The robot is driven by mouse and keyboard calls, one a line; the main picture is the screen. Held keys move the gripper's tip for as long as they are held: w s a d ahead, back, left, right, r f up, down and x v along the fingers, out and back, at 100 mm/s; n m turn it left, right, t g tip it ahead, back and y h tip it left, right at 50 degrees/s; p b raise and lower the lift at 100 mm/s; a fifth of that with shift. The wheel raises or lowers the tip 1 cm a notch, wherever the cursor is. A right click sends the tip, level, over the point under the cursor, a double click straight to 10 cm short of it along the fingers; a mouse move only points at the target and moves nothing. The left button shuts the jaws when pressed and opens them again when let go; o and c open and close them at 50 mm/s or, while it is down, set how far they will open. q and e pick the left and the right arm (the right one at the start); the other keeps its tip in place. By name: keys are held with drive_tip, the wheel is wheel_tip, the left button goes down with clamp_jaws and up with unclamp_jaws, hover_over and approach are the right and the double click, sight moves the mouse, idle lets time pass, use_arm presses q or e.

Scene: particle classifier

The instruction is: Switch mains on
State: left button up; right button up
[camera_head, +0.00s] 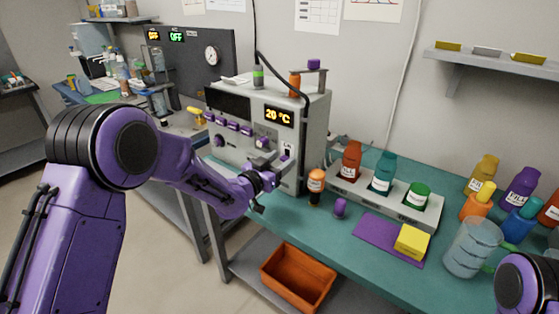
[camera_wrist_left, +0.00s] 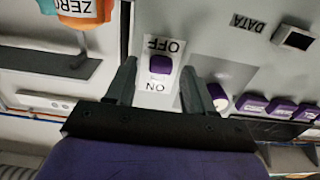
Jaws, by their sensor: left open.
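The particle classifier (camera_head: 313,135) is a grey bench instrument with a lit "20 °C" display (camera_head: 279,115). In the left wrist view, which is upside down, a purple switch (camera_wrist_left: 160,65) sits on a white plate between the labels OFF and ON. Its exact position is hard to tell. My left gripper (camera_head: 268,183) is at the lower right of the instrument's front in the head view. Its two dark fingers (camera_wrist_left: 158,72) are open and empty, one on each side of the switch plate in the wrist view. My right gripper is out of view.
An orange-capped bottle (camera_head: 316,181) stands right of my left gripper, near a rack (camera_head: 347,187) of bottles. A purple mat (camera_head: 375,238) with a yellow block (camera_head: 412,242) and a glass jug (camera_head: 472,247) are further right. An orange bin (camera_head: 298,276) is below the bench.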

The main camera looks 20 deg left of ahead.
use_arm(q)
clamp_jaws()
drive_tip(key=shift+r+p, duration=0.85)
drive_tip(key=shift+r, duration=0.55)
drive_tip(key=shift+f, duration=0.1)
unclamp_jaws()
